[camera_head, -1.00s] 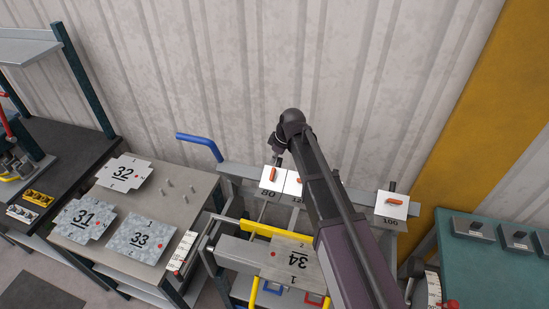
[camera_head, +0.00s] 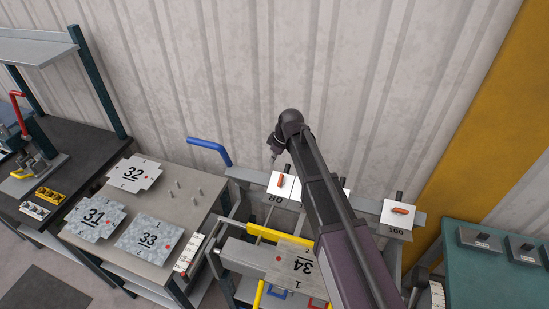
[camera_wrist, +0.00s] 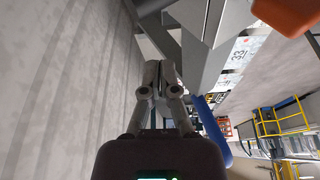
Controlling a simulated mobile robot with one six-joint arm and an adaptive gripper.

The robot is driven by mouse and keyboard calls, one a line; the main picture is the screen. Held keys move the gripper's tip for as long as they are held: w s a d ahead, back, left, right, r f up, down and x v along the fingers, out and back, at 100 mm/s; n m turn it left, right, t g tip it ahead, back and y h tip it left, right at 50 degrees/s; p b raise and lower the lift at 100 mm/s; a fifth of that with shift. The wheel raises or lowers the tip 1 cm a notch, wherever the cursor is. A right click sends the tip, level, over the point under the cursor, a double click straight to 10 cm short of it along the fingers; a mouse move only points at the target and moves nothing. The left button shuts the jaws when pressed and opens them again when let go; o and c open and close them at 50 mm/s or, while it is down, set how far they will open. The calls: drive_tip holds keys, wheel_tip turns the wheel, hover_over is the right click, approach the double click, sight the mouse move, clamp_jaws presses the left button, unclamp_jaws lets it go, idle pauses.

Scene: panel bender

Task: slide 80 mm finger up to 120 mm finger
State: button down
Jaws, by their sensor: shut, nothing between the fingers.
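The 80 mm finger (camera_head: 287,190) is a white plate with an orange lever, marked 80, on the grey beam. My arm hides the 120 mm finger beside it on the right. My gripper (camera_head: 273,158) is shut and empty, pointing down just behind and left of the 80 mm finger, with no visible contact. In the wrist view my gripper (camera_wrist: 160,72) has its fingers together. A blurred orange part, seemingly a lever, shows at the upper right there.
The 100 finger (camera_head: 397,214) sits farther right on the beam (camera_head: 250,179). A blue handle (camera_head: 209,149) rises at the beam's left end. A table with plates 31, 32 and 33 (camera_head: 148,238) stands left. The corrugated wall (camera_head: 200,70) is close behind.

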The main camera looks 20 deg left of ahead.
drive_tip(key=p+v, duration=0.6)
drive_tip(key=v, duration=0.1)
drive_tip(key=shift+r, duration=0.15)
idle(1.0)
